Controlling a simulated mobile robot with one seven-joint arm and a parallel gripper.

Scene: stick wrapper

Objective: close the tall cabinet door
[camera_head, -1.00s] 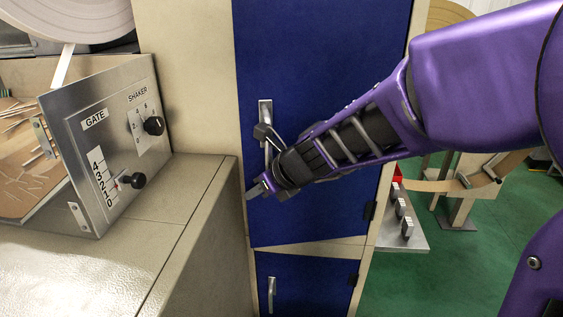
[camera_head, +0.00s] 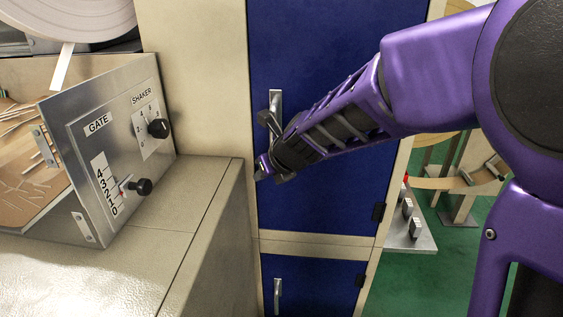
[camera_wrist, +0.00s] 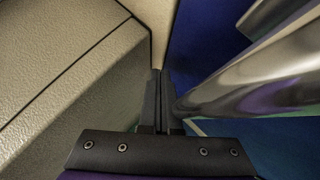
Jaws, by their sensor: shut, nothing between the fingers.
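The tall cabinet door (camera_head: 335,45) is a dark blue panel with a vertical metal handle (camera_head: 275,101) near its left edge and a black hinge at its right. In the head view it lies flush or nearly flush in the beige cabinet frame (camera_head: 315,244). My gripper (camera_head: 260,172) is shut and empty at the door's left edge, just below the handle. Part of the handle and door is hidden behind my arm. In the wrist view the shut fingers (camera_wrist: 157,92) point at the seam between beige surface and blue door, with the metal handle (camera_wrist: 260,75) close on the right.
A beige machine body (camera_head: 200,200) with a metal GATE and SHAKER control panel (camera_head: 128,165) stands close on the left. A smaller blue lower door (camera_head: 315,285) is below. Green floor (camera_head: 415,285) and a metal plate with several blocks lie to the right.

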